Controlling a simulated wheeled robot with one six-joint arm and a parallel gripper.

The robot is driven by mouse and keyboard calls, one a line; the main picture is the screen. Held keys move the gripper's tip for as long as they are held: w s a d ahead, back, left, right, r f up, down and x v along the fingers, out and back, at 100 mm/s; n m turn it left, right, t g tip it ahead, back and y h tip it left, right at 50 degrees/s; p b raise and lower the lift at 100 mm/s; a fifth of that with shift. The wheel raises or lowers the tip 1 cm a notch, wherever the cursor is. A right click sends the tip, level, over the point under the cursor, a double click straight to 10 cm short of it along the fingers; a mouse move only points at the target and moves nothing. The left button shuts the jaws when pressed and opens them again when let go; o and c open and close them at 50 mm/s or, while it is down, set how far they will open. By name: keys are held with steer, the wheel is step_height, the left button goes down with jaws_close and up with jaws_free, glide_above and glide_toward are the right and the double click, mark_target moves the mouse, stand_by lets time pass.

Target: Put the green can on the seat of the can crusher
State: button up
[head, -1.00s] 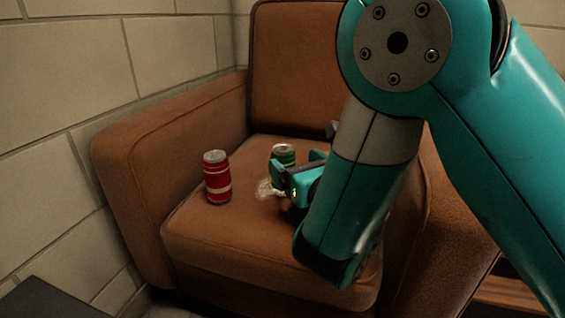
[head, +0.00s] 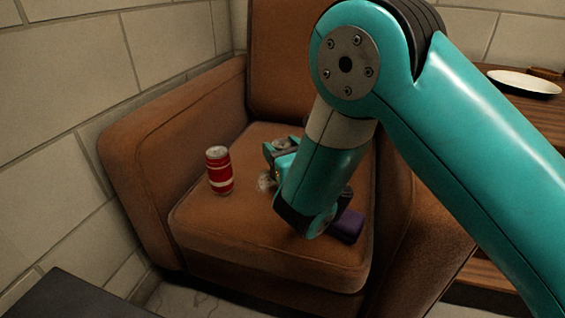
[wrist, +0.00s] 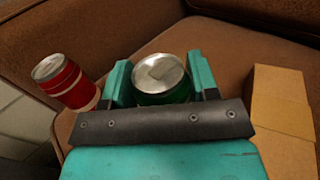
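The green can (wrist: 160,88) stands upright on the brown armchair seat, its silver top towards the wrist camera. My gripper (wrist: 160,82) has one finger on each side of it. The gap on both sides is too small to tell whether the fingers press on it. In the head view my gripper (head: 276,160) hides most of the green can, and only its top (head: 284,143) shows. I do not see the can crusher in either view.
A red can (head: 219,171) stands on the seat (head: 245,235) to the left, near the gripper. A purple item (head: 347,225) lies at the seat's front right. A yellowish box (wrist: 280,95) is at the wrist view's right. A white plate (head: 523,82) is on a wooden table.

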steer(key=c, duration=0.4)
steer(key=shift+o, duration=0.2)
steer(key=shift+r, duration=0.15)
step_height(320, 180, up, 20)
steer(key=p, duration=1.8)
